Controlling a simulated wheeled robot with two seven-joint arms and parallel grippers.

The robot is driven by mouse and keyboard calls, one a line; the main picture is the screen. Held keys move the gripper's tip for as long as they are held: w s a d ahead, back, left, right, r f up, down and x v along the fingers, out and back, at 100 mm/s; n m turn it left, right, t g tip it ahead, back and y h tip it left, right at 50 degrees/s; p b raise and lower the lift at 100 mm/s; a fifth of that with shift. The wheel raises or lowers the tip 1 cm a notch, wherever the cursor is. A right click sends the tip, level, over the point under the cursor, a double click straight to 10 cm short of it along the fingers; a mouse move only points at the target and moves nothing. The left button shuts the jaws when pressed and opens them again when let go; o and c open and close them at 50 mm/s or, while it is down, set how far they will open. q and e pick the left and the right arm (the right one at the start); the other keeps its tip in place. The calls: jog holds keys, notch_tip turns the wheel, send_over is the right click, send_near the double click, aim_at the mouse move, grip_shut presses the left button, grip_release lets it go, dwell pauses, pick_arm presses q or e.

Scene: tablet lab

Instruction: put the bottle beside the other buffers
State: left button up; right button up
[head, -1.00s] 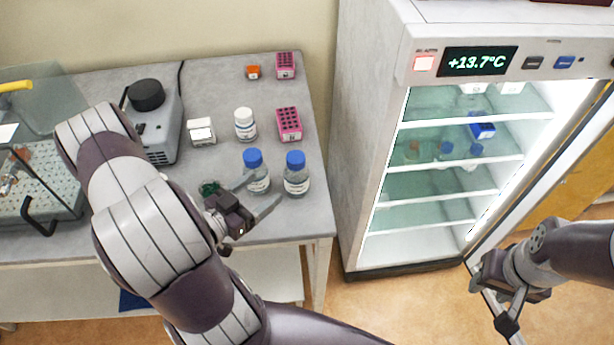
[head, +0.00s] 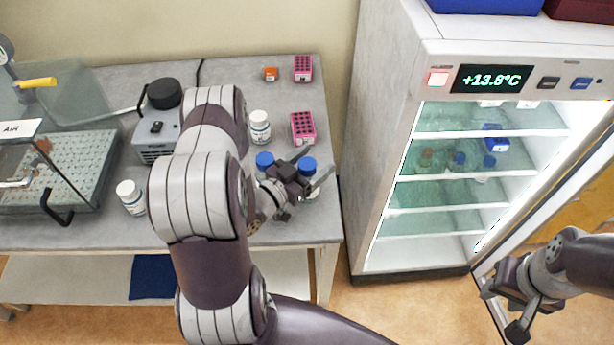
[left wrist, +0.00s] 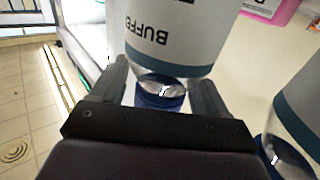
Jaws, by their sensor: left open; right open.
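Two blue-capped buffer bottles stand at the right front of the bench, a left one (head: 264,161) and a right one (head: 307,167). My left gripper (head: 309,174) is open at the right bottle. In the left wrist view, that bottle (left wrist: 180,35) with its BUFFER label stands between the open fingers (left wrist: 160,75); contact cannot be told. The left bottle (left wrist: 300,105) shows at the right edge there. My right gripper (head: 503,311) is open and empty near the fridge door.
A white bottle (head: 260,127) and a pink rack (head: 303,128) stand behind the buffers. Another white bottle (head: 131,197) stands left of my arm, near a shaker (head: 75,165). The fridge (head: 385,130) stands right of the bench, with a blue rack (head: 495,137) inside.

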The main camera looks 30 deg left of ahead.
pick_arm(q)
grip_shut()
